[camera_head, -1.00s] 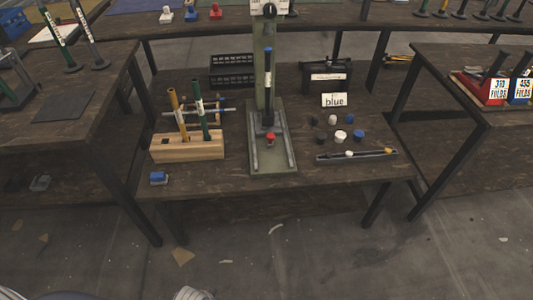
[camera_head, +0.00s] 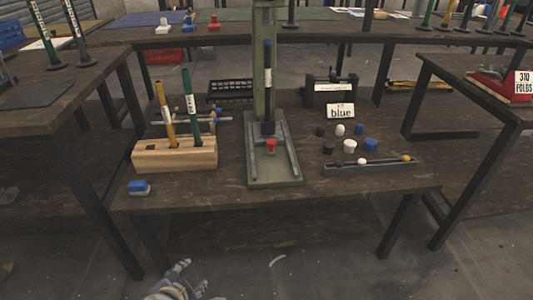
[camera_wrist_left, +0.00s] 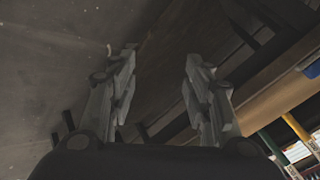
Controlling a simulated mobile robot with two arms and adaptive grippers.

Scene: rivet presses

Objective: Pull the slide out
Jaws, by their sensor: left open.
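The green rivet press (camera_head: 276,181) stands at the middle of the table with a flat base and a tall column. Between the rails of its base lies the slide, with a red part (camera_head: 271,146) at its near side. A dark upright tool with a blue top (camera_head: 268,60) stands above the slide at the column. My left gripper (camera_head: 192,276) is low in front of the table, well short of the press and touching nothing. In the left wrist view its two fingers (camera_wrist_left: 161,55) are spread and empty. My right gripper is not in view.
A wooden block (camera_head: 175,155) with a yellow and a green tool stands left of the press, a blue block (camera_head: 139,187) in front of it. Floor before the table is free.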

